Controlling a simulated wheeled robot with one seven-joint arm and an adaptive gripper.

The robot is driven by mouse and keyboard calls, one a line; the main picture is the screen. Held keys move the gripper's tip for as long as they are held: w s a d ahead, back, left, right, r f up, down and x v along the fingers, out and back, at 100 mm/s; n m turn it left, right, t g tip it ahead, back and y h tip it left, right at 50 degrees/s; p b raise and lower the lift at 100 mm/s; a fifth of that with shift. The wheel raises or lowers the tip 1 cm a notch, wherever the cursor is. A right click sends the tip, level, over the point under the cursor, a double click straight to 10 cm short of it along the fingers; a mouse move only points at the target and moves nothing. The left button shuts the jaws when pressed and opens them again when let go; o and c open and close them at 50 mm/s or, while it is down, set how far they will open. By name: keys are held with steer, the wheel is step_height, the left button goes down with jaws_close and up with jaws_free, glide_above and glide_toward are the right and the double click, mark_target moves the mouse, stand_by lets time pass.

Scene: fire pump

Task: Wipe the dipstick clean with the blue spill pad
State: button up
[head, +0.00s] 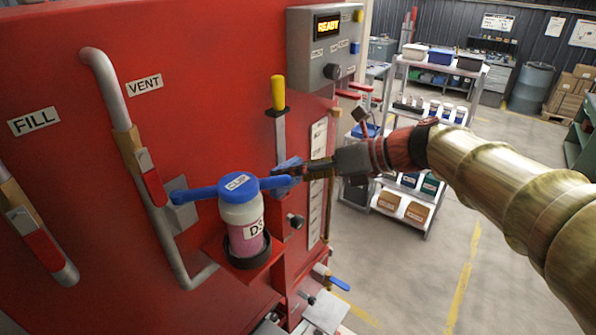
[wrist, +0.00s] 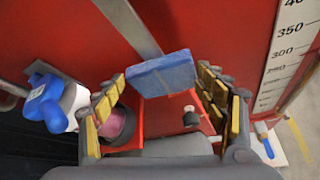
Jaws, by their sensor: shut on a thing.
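The blue spill pad (wrist: 163,73) is held between the yellow-padded fingers of my gripper (wrist: 160,84). It also shows in the head view (head: 289,167), partly hidden by my gripper (head: 305,171). The dipstick has a yellow handle (head: 278,92) and a flat grey strip (head: 281,138) hanging in front of the red panel. In the wrist view, the grey strip (wrist: 128,24) runs down to the upper edge of the pad. Its lower part is hidden there. I cannot tell whether the pad touches it.
A bottle with a blue winged cap (head: 239,185) stands in a red holder (head: 238,262) left of my gripper. Pipes with red valve handles (head: 150,178) stick out farther left. A grey READY box (head: 325,50) is above right. A shelf cart (head: 425,140) stands behind my arm.

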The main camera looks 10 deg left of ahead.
steer(key=shift+r+p, duration=0.55)
steer(key=shift+r, duration=0.15)
steer(key=shift+r, duration=0.15)
steer(key=shift+r, duration=2.8)
steer(key=shift+d, duration=0.15)
steer(key=shift+s+d, duration=0.35)
steer(key=shift+d, duration=0.2)
steer(key=shift+d, duration=0.1)
steer(key=shift+s+d, duration=0.35)
steer(key=shift+d, duration=0.55)
steer(key=shift+s+d, duration=0.4)
steer(key=shift+d, duration=0.5)
steer(key=shift+s+d, duration=0.35)
steer(key=shift+d, duration=0.55)
